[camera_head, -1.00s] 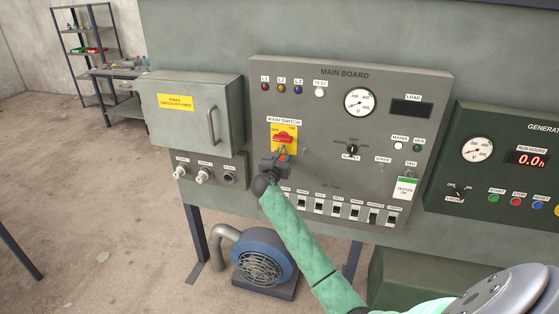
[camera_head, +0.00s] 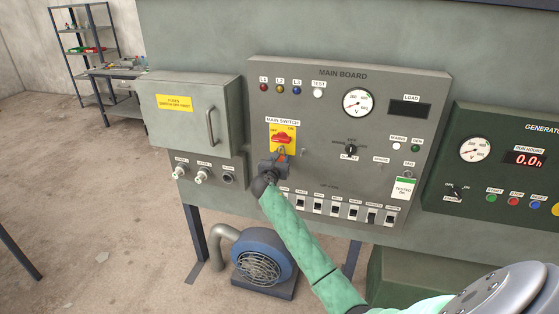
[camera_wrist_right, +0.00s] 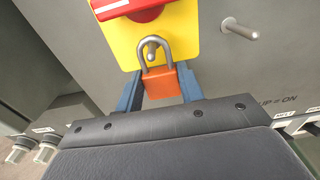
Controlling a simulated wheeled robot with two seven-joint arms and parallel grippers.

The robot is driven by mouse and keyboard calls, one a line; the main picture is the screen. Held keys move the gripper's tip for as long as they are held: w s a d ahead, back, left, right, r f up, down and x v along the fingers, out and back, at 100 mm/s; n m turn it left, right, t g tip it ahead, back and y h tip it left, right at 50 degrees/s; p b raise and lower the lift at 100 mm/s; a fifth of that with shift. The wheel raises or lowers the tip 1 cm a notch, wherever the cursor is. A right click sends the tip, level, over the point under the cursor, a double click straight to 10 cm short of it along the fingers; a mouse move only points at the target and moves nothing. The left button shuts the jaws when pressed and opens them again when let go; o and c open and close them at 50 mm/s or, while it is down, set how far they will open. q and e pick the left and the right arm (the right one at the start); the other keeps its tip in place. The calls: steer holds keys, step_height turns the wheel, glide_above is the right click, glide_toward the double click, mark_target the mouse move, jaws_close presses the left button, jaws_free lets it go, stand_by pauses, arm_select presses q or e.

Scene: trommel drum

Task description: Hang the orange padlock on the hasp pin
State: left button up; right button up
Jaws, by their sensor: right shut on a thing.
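The orange padlock (camera_wrist_right: 162,82) has a silver shackle that stands upright. In the right wrist view my right gripper (camera_wrist_right: 160,92) is shut on the padlock's body, with a blue finger on each side. The pin (camera_wrist_right: 152,50) on the yellow plate (camera_wrist_right: 182,38) shows inside the shackle loop; I cannot tell whether it passes through the loop or is only behind it. In the head view my right gripper (camera_head: 281,157) is just below the red main switch (camera_head: 283,138) and hides most of the padlock. My left gripper is not in view.
A second bare pin (camera_wrist_right: 240,30) sticks out right of the yellow plate. A row of breaker switches (camera_head: 336,208) lies below right of the gripper. A grey box with a handle (camera_head: 192,112) juts out at the left. A blue blower (camera_head: 264,262) stands below.

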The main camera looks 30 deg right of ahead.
steer(key=o, duration=0.9)
steer(key=shift+o, duration=1.1)
steer(key=shift+s+a, duration=0.15)
steer(key=shift+a, duration=0.05)
steer(key=b+v, duration=0.2)
steer(key=v, duration=0.1)
steer(key=shift+s+a+f, duration=0.15)
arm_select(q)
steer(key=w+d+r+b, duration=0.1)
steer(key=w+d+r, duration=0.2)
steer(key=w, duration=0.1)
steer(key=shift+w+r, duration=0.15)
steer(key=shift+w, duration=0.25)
arm_select(e)
steer(key=v, duration=0.4)
